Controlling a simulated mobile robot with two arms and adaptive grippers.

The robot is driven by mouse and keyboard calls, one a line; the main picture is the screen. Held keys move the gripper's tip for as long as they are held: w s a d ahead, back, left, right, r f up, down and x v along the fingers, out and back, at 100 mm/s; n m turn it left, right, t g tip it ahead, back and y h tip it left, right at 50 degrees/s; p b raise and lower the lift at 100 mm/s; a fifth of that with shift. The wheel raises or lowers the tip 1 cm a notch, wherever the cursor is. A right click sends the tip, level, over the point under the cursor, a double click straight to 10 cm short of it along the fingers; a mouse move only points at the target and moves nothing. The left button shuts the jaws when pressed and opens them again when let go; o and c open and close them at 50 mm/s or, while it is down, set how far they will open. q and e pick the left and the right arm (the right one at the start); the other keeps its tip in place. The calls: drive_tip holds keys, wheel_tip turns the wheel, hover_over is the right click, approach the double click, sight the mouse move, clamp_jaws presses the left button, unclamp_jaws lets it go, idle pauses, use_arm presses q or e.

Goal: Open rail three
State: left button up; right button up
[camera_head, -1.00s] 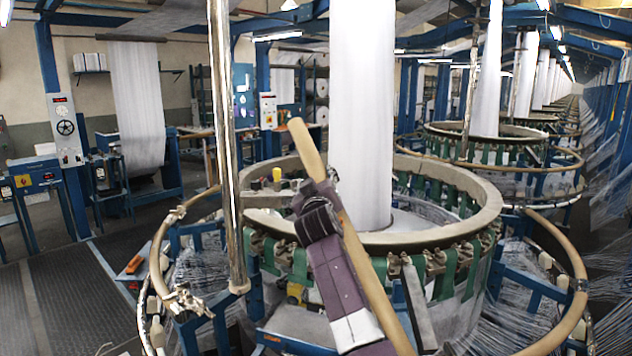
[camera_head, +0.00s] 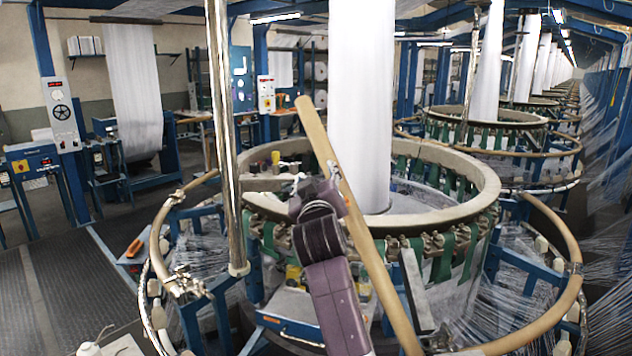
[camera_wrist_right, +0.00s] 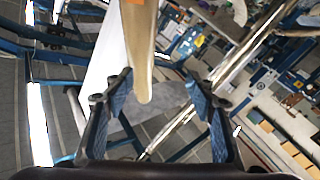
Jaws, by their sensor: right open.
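A tan wooden rail (camera_head: 365,240) stands raised and tilted in front of the nearest loom, its free end up and to the left. Lower curved rails show at the loom's left (camera_head: 157,238) and right (camera_head: 574,258). I cannot tell which one is rail three. My right gripper (camera_head: 328,183) is beside the raised rail's upper part, partly hidden by my own wrist. In the wrist view the right gripper (camera_wrist_right: 162,88) is open, and the tan rail's rounded end (camera_wrist_right: 142,60) reaches between its fingers without visible contact on both sides. My left gripper is not in view.
The loom's grey ring (camera_head: 478,205) with green straps lies behind my arm. A shiny vertical pole (camera_head: 224,140) stands left of my gripper. A white fabric column (camera_head: 361,100) rises from the loom. Dark floor mats (camera_head: 62,285) lie clear at the left.

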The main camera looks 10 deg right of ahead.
drive_tip(key=shift+s+a, duration=0.2)
drive_tip(key=shift+s, duration=0.85)
drive_tip(key=shift+f, duration=0.1)
